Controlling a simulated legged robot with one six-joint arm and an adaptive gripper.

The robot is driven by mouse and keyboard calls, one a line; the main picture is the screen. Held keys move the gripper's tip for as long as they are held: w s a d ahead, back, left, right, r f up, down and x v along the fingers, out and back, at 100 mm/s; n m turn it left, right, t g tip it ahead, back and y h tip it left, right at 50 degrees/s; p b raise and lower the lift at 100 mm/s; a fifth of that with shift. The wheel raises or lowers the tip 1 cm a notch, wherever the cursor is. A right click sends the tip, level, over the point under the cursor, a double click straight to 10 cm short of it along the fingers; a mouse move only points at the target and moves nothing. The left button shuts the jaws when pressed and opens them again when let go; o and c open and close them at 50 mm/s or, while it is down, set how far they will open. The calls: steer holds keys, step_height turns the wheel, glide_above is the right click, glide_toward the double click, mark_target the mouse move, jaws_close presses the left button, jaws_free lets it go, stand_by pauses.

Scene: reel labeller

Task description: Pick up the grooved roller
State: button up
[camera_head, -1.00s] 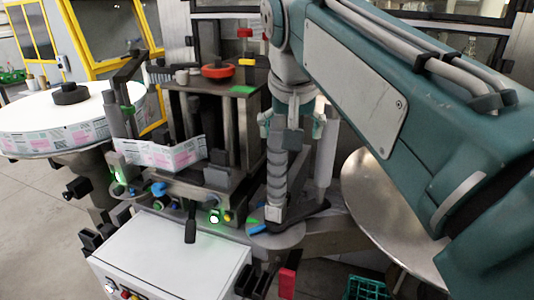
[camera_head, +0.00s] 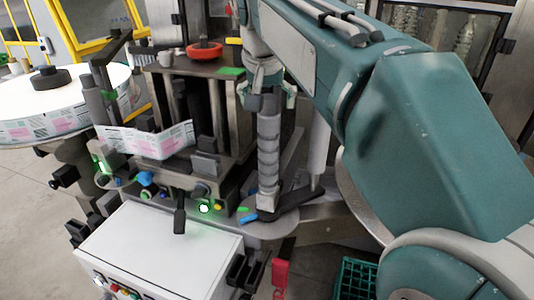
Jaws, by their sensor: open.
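The grooved roller (camera_head: 268,160) looks like an upright grey cylinder with ring-like grooves, standing on a round grey plate. My gripper (camera_head: 269,92) is teal and grey, and points down at the roller's top end. Its jaws are open, one on each side of the roller's dark top. Whether they touch it I cannot tell. The upper part of the roller is partly hidden by my gripper.
A smooth pale post (camera_head: 318,150) stands close on the right. The label machine's frame (camera_head: 231,120) is close on the left, with a red ring (camera_head: 204,51) on top. A white label reel (camera_head: 75,95) is at far left. A white cabinet (camera_head: 165,255) stands in front.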

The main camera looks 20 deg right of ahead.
steer(key=x, duration=0.3)
steer(key=shift+w+d+f, duration=0.1)
steer(key=shift+f, duration=0.1)
steer(key=shift+c, duration=0.6)
jaws_close()
